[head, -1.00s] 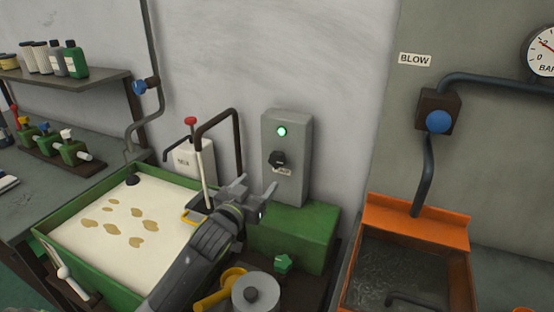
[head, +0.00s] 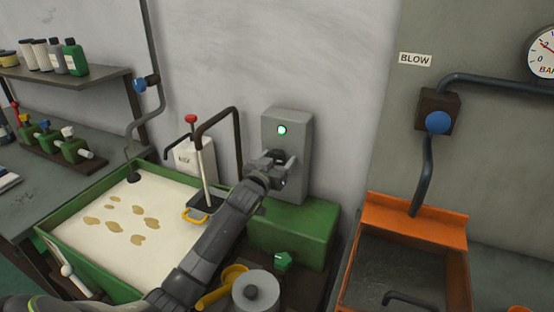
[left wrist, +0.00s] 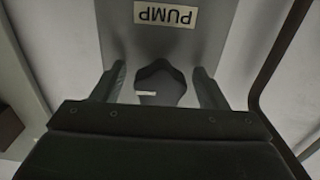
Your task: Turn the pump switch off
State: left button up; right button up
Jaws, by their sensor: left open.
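The pump switch box (head: 296,125) is a grey upright box on a green base, with a lit green lamp (head: 281,130) near its top. My left gripper (head: 274,160) is open in front of the box at the height of the dark switch knob, which it mostly hides in the head view. In the left wrist view the dark knob (left wrist: 160,84) with a small white mark lies between the two open fingers of the left gripper (left wrist: 160,85). I cannot tell whether the fingers touch it. A PUMP label (left wrist: 165,15) shows beyond it, upside down. My right gripper is not in view.
A green-rimmed tank (head: 60,250) of milky fluid with brown patches lies to the left. A dark bent pipe (head: 238,135) and a red-topped rod (head: 199,150) stand close left of the box. An orange bin (head: 375,215) is at the right.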

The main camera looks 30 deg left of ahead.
pick_arm(q)
jog(key=shift+c, duration=0.2)
jog(key=c, duration=1)
jog(key=shift+o, duration=0.3)
jog(key=shift+n, duration=0.3)
jog(key=n, duration=0.3)
jog(key=shift+d+r+n+p, duration=0.1)
jog(key=shift+n+p, duration=0.2)
jog(key=shift+p, duration=0.05)
jog(key=n, duration=0.4)
jog(key=shift+n, duration=0.3)
jog(key=n, duration=0.4)
jog(key=shift+d+r, duration=0.1)
jog(key=n, duration=0.5)
jog(key=shift+r, duration=0.1)
